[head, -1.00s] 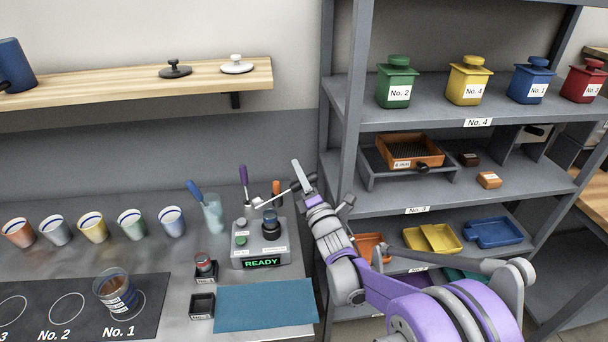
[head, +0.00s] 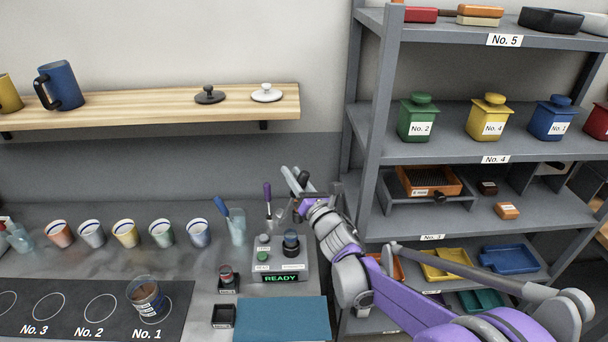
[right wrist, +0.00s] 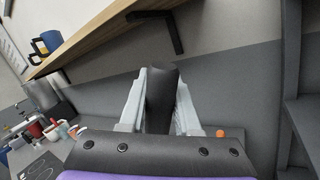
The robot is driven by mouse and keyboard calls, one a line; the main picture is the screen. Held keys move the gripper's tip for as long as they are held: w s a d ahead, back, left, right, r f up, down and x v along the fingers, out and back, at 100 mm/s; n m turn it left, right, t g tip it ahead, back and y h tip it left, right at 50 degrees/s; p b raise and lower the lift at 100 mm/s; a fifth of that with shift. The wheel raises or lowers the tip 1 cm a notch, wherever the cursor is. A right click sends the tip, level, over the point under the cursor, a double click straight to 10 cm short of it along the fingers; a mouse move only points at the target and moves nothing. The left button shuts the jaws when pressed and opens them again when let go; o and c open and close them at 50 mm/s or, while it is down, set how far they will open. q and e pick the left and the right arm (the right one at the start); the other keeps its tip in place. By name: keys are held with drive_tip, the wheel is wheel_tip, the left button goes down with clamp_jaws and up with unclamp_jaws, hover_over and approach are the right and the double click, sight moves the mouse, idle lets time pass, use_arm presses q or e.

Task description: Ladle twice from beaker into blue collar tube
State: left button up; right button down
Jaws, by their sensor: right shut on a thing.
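A glass beaker (head: 148,302) with brown contents stands on the No. 1 ring of the dark mat. A dark tube with a blue collar (head: 291,242) appears to stand in the top of the grey console. My right gripper (head: 293,182) is above and behind the console. It is shut on a dark handle (head: 304,179), which also shows between the fingers in the right wrist view (right wrist: 161,98). The handle looks like part of a ladle, but its lower end is hard to make out. My left gripper is out of view.
The grey READY console (head: 281,267) sits behind a teal mat (head: 281,318). A purple-handled tool (head: 268,192) stands at its back. A red-collared container (head: 226,277) and a blue-handled tool in glass (head: 237,228) are to its left. A shelf rack (head: 369,150) closes the right side.

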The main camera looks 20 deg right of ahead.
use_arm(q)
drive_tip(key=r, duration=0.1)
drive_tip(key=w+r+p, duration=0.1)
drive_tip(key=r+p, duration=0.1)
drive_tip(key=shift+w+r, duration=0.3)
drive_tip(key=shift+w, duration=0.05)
use_arm(e)
drive_tip(key=a+n, duration=0.2)
drive_tip(key=a+n+g, duration=0.1)
drive_tip(key=a+r+n, duration=0.1)
drive_tip(key=a+n, duration=0.1)
drive_tip(key=shift+w+a+n+y, duration=0.25)
drive_tip(key=shift+a+n+y, duration=0.05)
drive_tip(key=shift+y, duration=0.1)
